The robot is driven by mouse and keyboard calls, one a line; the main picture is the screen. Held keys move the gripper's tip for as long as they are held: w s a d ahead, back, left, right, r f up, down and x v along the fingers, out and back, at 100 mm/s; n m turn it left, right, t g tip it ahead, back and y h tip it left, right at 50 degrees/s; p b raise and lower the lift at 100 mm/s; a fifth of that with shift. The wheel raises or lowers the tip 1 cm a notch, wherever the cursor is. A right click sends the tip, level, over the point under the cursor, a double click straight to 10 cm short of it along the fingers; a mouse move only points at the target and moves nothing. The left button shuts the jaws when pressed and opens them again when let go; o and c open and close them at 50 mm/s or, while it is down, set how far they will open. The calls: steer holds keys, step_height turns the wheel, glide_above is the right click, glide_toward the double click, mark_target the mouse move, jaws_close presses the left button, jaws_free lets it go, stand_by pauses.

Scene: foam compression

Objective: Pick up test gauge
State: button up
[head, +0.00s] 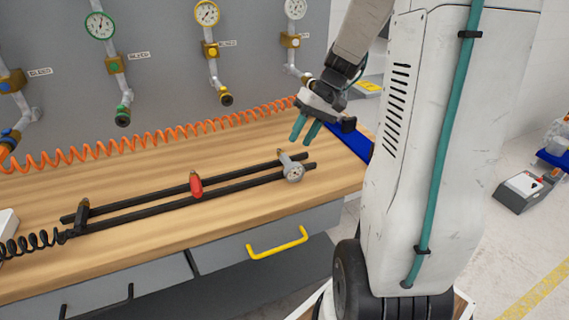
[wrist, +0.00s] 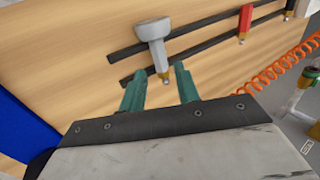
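The test gauge (head: 293,172) is a grey round-headed piece with a short stem and a brass tip. It rests across the right end of two black rails on the wooden bench. In the wrist view the test gauge (wrist: 153,32) lies just beyond my fingertips, its brass tip pointing back toward the gap between them. My gripper (head: 304,138) has two teal fingers and hangs above the bench, near the gauge's stem end. In the wrist view my gripper (wrist: 157,78) is open, with nothing between the fingers.
A red fitting (head: 196,186) and a black fitting (head: 82,213) sit on the same rails (head: 135,206). An orange coiled hose (head: 150,141) runs along the back of the bench. Wall gauges with valves (head: 207,14) stand behind. A blue edge (head: 350,140) is at the bench's right.

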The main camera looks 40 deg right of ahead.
mark_target(286, 161)
steer(key=x, duration=0.8)
steer(key=shift+w+d, duration=0.15)
steer(key=shift+w, duration=0.2)
jaws_close()
